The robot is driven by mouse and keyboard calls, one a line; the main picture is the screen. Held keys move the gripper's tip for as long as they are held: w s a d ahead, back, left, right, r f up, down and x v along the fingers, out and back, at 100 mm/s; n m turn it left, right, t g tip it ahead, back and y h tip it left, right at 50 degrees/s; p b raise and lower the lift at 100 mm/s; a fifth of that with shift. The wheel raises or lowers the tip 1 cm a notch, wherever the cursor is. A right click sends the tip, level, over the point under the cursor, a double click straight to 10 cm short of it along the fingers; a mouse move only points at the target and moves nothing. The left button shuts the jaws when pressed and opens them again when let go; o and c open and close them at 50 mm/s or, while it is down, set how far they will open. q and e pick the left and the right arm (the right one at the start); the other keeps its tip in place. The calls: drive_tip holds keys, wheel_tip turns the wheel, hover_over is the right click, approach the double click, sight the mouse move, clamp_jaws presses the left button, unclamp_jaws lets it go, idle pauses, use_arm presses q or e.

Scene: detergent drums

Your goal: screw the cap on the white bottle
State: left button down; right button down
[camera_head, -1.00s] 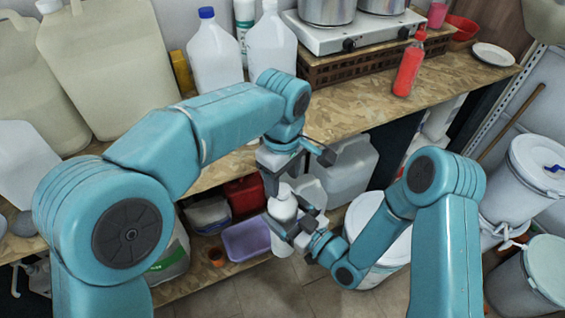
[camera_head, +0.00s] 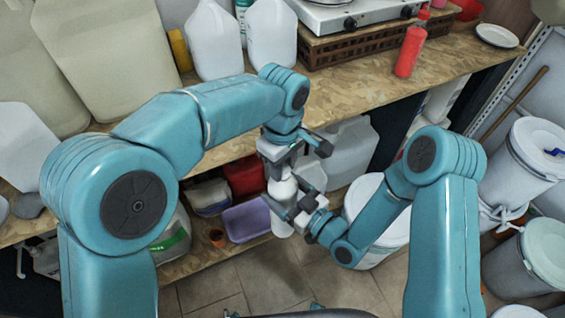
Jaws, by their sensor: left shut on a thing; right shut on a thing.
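The white bottle (camera_head: 283,189) is held upright in front of the lower shelf. My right gripper (camera_head: 287,207) is shut around its middle, and the bottle's lower part shows below the jaws. My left gripper (camera_head: 279,168) is over the bottle's top, pointing down, and is shut on the cap. The cap itself is hidden by the jaws. I cannot tell whether it sits on the neck or how far it is turned.
A wooden bench (camera_head: 330,95) carries jugs, a red bottle (camera_head: 410,52) and a stove (camera_head: 345,14). A purple tub (camera_head: 246,220) sits on the shelf below. White drums (camera_head: 528,165) stand at the right. The tiled floor (camera_head: 270,275) in front is clear.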

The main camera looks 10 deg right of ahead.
use_arm(q)
drive_tip(key=m, duration=1.6)
drive_tip(key=shift+m, duration=0.3)
drive_tip(key=m, duration=1.7)
drive_tip(key=shift+m, duration=0.4)
drive_tip(key=m, duration=0.2)
drive_tip(key=shift+m, duration=0.4)
drive_tip(key=c, duration=0.8)
unclamp_jaws()
